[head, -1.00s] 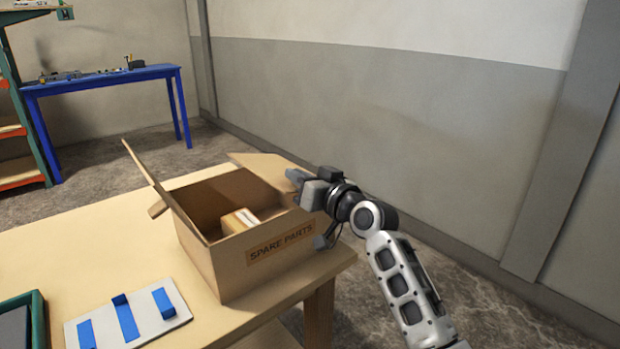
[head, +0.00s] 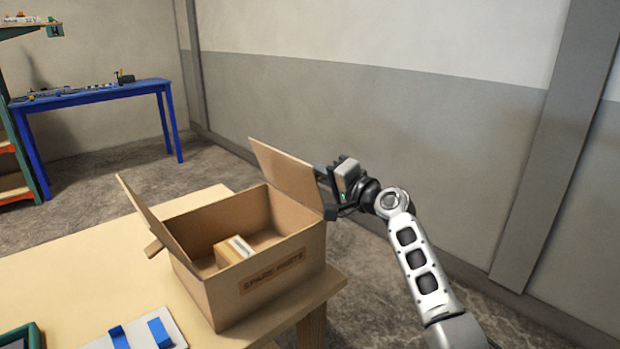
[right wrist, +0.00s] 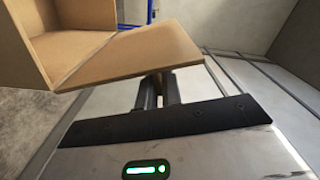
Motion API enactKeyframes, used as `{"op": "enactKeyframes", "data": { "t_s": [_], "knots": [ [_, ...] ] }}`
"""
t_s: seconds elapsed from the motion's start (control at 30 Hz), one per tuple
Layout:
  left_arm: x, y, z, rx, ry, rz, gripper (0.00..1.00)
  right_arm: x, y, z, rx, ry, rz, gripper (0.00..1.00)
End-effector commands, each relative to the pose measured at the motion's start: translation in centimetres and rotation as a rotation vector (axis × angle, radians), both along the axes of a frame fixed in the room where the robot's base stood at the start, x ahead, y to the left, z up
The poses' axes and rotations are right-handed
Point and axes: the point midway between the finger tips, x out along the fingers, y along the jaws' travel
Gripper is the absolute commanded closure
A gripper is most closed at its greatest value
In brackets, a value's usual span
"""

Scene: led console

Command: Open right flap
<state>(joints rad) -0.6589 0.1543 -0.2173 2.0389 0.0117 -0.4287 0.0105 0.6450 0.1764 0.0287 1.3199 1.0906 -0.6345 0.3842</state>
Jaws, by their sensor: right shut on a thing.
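An open cardboard box (head: 225,305) labelled SPARE PARTS stands on the wooden table. Its right flap (head: 282,172) stands up from the right side, tilted; the flap also shows in the right wrist view (right wrist: 140,52). My right gripper (head: 330,193) is at the flap's outer side, near its front corner, shut on the flap's edge. Its fingers show below the flap in the right wrist view (right wrist: 158,92); the exact contact is partly hidden. The left flap (head: 150,215) stands tilted outward. My left gripper is not in view.
A small carton (head: 232,251) lies inside the box. A light panel with blue strips (head: 160,333) and a green-edged tray (head: 22,338) lie at the table's front left. A blue table (head: 95,95) stands at the back. Right of the box is open floor.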

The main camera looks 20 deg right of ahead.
Motion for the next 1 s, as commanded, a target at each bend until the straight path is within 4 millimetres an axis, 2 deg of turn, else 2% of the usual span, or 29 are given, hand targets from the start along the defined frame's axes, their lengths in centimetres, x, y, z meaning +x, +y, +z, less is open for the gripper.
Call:
{"op": "enactKeyframes", "data": {
  "t_s": [0.5, 1.0],
  "knots": [
    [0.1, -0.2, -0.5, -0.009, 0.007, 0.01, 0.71, 2.0, -4.4, -0.8, 0.402, 0.183, -0.001, 1.0],
    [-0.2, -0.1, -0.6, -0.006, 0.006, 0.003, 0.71, 2.7, -5.9, -1.6, 0.561, 0.257, -0.001, 1.0]
  ]
}}
